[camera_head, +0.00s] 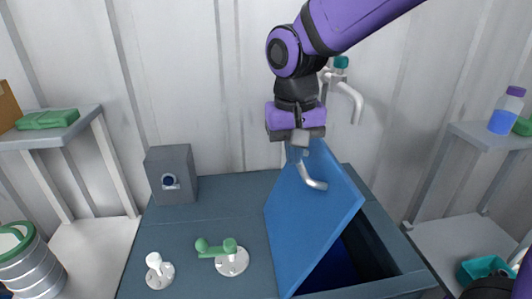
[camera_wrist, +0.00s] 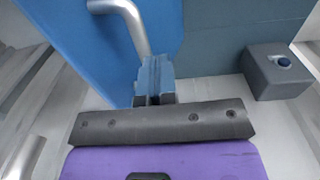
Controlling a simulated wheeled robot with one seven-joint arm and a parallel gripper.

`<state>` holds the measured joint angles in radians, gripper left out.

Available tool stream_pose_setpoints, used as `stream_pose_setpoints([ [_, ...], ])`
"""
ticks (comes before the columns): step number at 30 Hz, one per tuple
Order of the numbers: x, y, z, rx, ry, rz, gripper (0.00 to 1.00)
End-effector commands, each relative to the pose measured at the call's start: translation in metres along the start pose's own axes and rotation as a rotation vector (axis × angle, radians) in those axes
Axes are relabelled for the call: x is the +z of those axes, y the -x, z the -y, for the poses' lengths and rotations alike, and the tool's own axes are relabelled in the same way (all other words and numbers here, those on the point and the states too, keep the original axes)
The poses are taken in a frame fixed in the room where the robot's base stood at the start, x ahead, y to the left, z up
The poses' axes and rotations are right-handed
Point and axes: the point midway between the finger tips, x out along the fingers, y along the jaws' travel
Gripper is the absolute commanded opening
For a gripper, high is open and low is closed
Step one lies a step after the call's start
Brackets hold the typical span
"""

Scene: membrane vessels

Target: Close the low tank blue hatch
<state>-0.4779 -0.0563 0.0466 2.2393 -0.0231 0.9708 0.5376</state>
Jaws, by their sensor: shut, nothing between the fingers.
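The blue hatch (camera_head: 312,212) stands raised and tilted at the right part of the dark tank top (camera_head: 205,232). Its dark opening (camera_head: 352,252) shows to the right of the panel. A bent metal handle (camera_head: 310,177) sits on the panel's left-facing side. My gripper (camera_head: 296,152) is shut and empty at the upper edge of the hatch, near the handle. In the wrist view, the shut fingers (camera_wrist: 154,70) lie close to the blue panel (camera_wrist: 75,45) and beside the metal handle (camera_wrist: 128,20). I cannot tell whether they touch either.
A grey box with a blue knob (camera_head: 171,175) stands at the tank's back left. A green-handled valve (camera_head: 228,255) and a white knob (camera_head: 158,269) stand at the front left. A pipe with a teal tap (camera_head: 341,80) is behind my gripper. Side shelves flank the tank.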

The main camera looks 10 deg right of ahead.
Motion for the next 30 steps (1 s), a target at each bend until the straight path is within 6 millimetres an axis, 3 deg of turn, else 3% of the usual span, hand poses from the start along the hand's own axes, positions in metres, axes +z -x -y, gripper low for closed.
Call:
stream_pose_setpoints([
  [3,0.000,-0.003,-0.019,0.001,-0.004,0.001,0.00],
  [10,0.000,-0.008,-0.039,0.002,-0.002,0.001,0.00],
  [30,-0.002,-0.007,-0.043,0.002,0.000,0.000,0.00],
])
